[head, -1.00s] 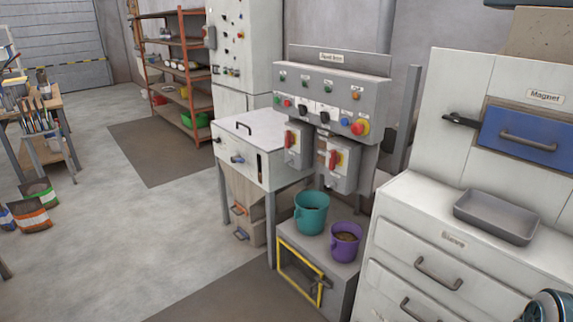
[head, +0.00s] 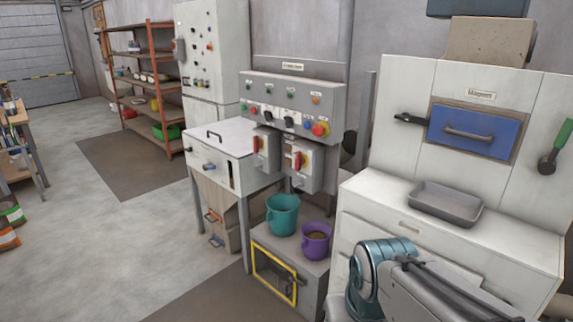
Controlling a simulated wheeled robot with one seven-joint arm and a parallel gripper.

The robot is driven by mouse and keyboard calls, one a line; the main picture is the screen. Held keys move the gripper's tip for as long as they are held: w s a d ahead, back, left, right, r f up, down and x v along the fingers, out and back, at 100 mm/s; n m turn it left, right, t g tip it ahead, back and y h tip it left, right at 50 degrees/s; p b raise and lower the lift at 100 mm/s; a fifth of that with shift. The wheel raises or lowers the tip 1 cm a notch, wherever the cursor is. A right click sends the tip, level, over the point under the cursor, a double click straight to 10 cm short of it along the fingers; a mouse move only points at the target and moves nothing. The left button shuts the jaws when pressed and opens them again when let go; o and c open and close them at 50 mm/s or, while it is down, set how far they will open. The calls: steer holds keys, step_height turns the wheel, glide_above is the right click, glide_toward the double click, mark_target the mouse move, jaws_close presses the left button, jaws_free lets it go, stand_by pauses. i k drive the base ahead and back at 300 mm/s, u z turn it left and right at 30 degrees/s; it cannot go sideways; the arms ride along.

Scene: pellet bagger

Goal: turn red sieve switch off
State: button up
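Two grey switch boxes with red handles hang under the grey control panel (head: 290,108) in the head view. The left red switch (head: 257,145) is partly turned side-on to me. The right red switch (head: 299,160) faces me more, and its handle looks roughly upright. Their labels are too small to read, so I cannot tell which one is the sieve switch. Part of my arm shows at the lower right, well in front of and to the right of the boxes. My gripper is out of view.
A teal bucket (head: 282,214) and a purple bucket (head: 316,241) stand on a low grey box (head: 262,240) below the switches. A white cabinet with a grey tray (head: 445,204) is at the right. Open floor (head: 150,235) lies at the left.

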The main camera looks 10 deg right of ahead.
mark_target(300, 160)
steer(key=u, duration=0.45)
steer(key=i, duration=1.85)
steer(key=z, duration=0.4)
